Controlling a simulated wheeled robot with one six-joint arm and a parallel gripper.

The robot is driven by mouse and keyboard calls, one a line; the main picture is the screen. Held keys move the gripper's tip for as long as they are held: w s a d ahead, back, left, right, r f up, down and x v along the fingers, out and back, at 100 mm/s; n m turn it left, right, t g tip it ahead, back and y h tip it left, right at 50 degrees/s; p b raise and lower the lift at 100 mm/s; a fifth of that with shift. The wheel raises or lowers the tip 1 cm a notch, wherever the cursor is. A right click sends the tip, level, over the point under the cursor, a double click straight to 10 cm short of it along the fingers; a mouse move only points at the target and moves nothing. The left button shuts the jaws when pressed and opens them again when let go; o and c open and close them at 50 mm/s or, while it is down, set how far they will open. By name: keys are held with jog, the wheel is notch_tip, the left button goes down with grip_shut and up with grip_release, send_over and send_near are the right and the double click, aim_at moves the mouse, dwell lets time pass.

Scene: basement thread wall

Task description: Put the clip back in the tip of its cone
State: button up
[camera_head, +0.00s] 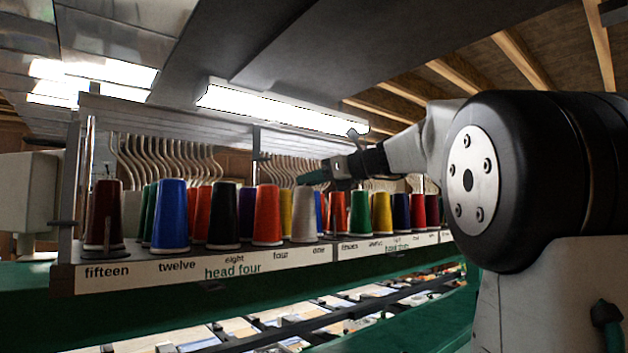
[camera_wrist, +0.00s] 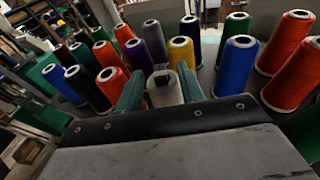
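My gripper (camera_head: 313,177) is above the row of thread cones, near the white cone (camera_head: 304,214). In the wrist view the two green fingers of my gripper (camera_wrist: 162,82) stand apart, and the same white cone (camera_wrist: 166,97) shows between them. A small grey piece (camera_wrist: 161,76), which looks like the clip, sits at the cone's tip. It appears apart from both fingers, though whether it is seated in the tip is too small to tell. The cone's lower part is hidden behind my gripper.
Several coloured cones crowd around, among them a red cone (camera_head: 267,215) on the left and an orange cone (camera_head: 337,212) on the right. They stand on a labelled shelf (camera_head: 200,268). A light (camera_head: 280,108) and curved metal hooks (camera_head: 165,160) are above and behind.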

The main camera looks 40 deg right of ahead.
jog(key=v, duration=0.7)
jog(key=shift+s+d, duration=0.15)
jog(key=shift+s, duration=0.25)
jog(key=s+a+f+n+g+h, duration=0.1)
jog(key=s+a+f+n+g, duration=0.15)
jog(key=f+n, duration=0.55)
jog(key=s+a+f+n+g+h, duration=0.1)
jog(key=s+a+f+n+g, duration=0.2)
jog(key=f, duration=0.9)
jog(key=s+a+f+n+g+h, duration=0.2)
jog(key=s+a+f+n+g, duration=0.1)
jog(key=s+a+f+n, duration=0.5)
jog(key=s+a+f+n+g+h, duration=0.2)
jog(key=s+a+f+n+g, duration=0.2)
jog(key=s+a+f+n, duration=0.5)
jog(key=shift+s+a+f+n+h, duration=0.3)
jog(key=shift+s+f+n, duration=1.3)
jog(key=shift+f, duration=0.95)
